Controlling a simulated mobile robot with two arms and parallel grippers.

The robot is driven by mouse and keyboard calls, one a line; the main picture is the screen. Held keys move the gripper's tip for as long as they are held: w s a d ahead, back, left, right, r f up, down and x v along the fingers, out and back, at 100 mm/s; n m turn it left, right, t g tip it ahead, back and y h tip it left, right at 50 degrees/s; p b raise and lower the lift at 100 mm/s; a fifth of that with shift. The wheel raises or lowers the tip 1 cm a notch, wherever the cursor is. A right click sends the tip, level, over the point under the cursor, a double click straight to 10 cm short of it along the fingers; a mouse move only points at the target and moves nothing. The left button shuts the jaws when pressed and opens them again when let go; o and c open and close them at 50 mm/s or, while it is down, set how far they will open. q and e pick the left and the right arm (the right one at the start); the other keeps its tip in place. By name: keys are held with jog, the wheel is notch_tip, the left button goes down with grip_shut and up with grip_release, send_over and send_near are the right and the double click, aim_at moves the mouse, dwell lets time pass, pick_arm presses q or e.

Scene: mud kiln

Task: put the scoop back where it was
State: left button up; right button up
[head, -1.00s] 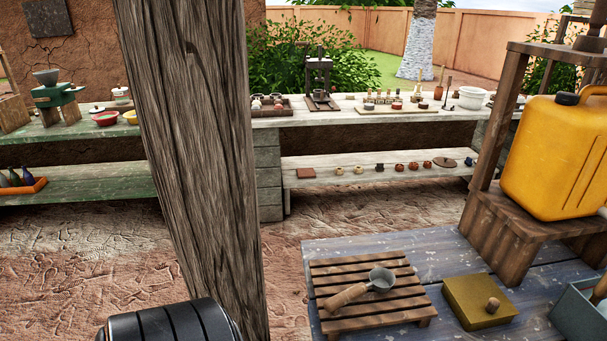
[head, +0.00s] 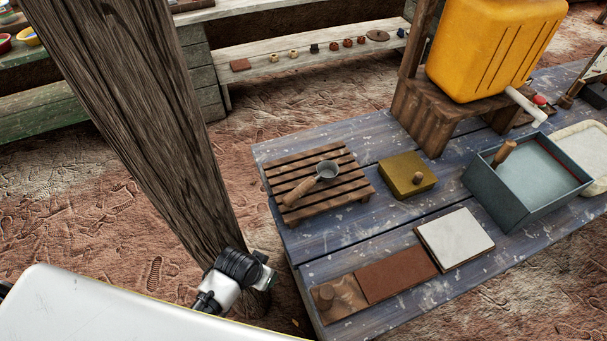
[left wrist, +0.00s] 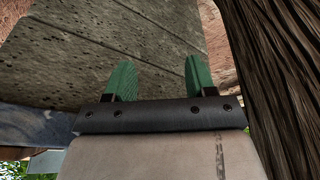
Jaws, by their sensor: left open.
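The scoop (head: 326,171), a grey metal cup with a wooden handle, lies on the wooden slatted rack (head: 344,202) on the blue-grey table. Its handle points to the lower left. Nothing touches the scoop but the rack. My left gripper (left wrist: 157,80) shows its two green fingers in the left wrist view, wide apart with nothing between them. The scoop is not in that view. In the head view, part of my arm shows at the lower left, well away from the scoop. My right gripper is not in view.
A thick wooden post (head: 125,110) stands left of the table (head: 330,238). Right of the rack are a yellow-green box (head: 398,168), a blue-grey bin (head: 510,205) and a yellow jerrycan (head: 490,45) on a wooden stand. A white tile (head: 458,238) and brown board (head: 395,274) lie in front.

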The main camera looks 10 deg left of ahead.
pick_arm(q)
jog(key=w+d+r+m+h+p, duration=0.1)
jog(key=w+d+r+p, duration=0.1)
jog(key=r, duration=0.7)
jog(key=w+d+r+m+p, duration=0.1)
jog(key=w+d+r+p, duration=0.1)
jog(key=r, duration=0.8)
jog(key=m, duration=0.2)
send_near(304, 185)
jog(key=shift+s+a+r+t, duration=0.15)
jog(key=shift+s+t, duration=0.15)
jog(key=shift+s, duration=0.15)
jog(key=shift+w, duration=0.3)
jog(key=x, duration=0.5)
jog(key=shift+w+p, duration=0.1)
jog(key=shift+p, duration=0.25)
jog(key=shift+w+d+f, duration=0.1)
jog(key=shift+d+f, duration=0.1)
jog(key=shift+f, duration=0.45)
jog(key=shift+p+x, duration=0.55)
jog(key=shift+x, duration=1.55)
jog(key=shift+d, duration=0.1)
grip_shut()
